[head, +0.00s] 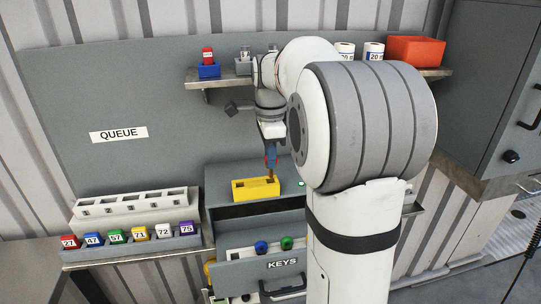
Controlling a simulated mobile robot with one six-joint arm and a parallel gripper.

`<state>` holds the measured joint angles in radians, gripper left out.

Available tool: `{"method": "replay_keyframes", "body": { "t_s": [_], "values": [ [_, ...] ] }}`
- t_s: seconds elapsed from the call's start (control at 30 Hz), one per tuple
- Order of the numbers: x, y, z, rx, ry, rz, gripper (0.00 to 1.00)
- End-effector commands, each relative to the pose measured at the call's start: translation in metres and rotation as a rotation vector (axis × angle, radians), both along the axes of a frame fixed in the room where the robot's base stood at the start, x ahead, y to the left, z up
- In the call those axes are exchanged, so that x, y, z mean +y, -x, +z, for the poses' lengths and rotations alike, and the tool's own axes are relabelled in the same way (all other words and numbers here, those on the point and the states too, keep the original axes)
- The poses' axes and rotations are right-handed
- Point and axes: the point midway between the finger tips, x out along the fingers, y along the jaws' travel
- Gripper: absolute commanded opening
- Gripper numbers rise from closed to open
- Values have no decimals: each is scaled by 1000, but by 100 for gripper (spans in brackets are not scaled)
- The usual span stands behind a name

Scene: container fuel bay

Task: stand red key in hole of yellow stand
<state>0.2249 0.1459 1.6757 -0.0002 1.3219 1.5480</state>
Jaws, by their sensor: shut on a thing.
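The yellow stand (249,190) is a low block on top of the grey cabinet, with dark openings in its upper face. My gripper (270,161) is above the stand's right part, pointing down, shut on the red key (271,158). Only a little red shows between the bluish fingers. A thin brownish shaft extends down to the right end of the stand. I cannot tell whether its tip is inside a hole or just above it.
A KEYS drawer (276,266) below holds keys with blue and green heads. A rack of numbered coloured tags (133,242) is at left. The upper shelf (213,81) carries a blue stand (208,71) with a red piece, white rolls and an orange bin (416,50).

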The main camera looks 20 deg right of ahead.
Motion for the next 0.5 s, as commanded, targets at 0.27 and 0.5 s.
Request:
{"method": "replay_keyframes", "body": {
  "t_s": [0.27, 0.5],
  "values": [
    [1, -3, -10, -2, 0, 2, 0],
    [2, -3, -14, 1, 0, 2, 0]
  ]
}}
